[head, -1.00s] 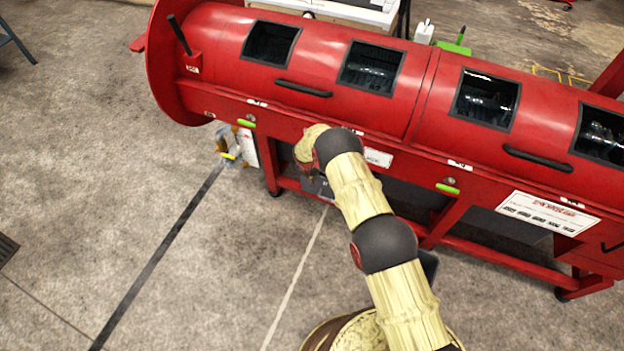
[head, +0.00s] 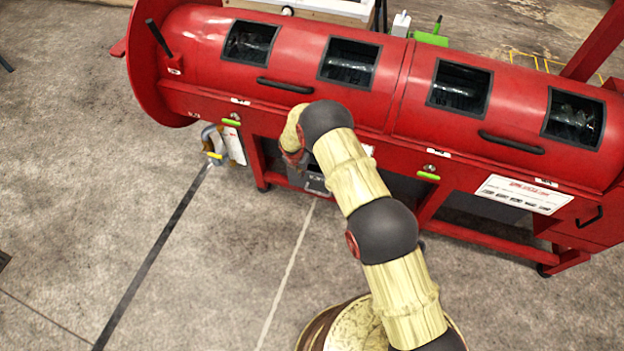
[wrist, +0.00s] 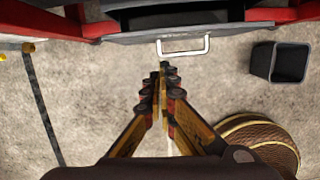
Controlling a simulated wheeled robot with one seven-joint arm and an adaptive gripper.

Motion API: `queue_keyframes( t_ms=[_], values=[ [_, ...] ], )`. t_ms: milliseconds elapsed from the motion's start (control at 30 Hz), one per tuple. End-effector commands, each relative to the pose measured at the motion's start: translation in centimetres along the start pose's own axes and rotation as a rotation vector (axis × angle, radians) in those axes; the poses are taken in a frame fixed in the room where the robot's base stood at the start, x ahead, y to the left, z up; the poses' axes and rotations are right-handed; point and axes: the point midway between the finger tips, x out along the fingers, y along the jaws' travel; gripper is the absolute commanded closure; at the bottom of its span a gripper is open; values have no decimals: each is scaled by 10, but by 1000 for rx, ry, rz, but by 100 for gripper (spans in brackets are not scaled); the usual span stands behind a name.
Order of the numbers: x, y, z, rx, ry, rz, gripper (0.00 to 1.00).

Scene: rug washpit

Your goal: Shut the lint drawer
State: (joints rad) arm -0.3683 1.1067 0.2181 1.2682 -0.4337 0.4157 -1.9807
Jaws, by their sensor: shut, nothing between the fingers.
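The lint drawer (wrist: 128,36) is a grey drawer under the red machine, with a pale bar handle (wrist: 183,52) on its front. In the wrist view it stands out past the red frame, and part of its dark inside shows from above. In the head view the drawer (head: 311,181) shows low under the machine, partly covered by my arm. My gripper (wrist: 163,66) is shut and empty. Its fingertips point at the drawer front, just below the handle in the wrist view; I cannot tell whether they touch. In the head view my fingers are hidden.
The long red machine (head: 290,65) stands on red legs across the back. A dark open bin (wrist: 275,65) stands on the floor right of my gripper. A hanging bundle with a yellow clip (head: 214,145) is at the machine's left. The concrete floor on the left is clear.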

Motion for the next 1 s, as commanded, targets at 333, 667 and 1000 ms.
queue_keyframes(
  t_ms=[333,667,1000],
  values=[
    [132,-170,-48,148,129,-111,100],
    [241,-242,-111,338,88,132,100],
    [255,-236,-147,568,-81,595,100]
  ],
)
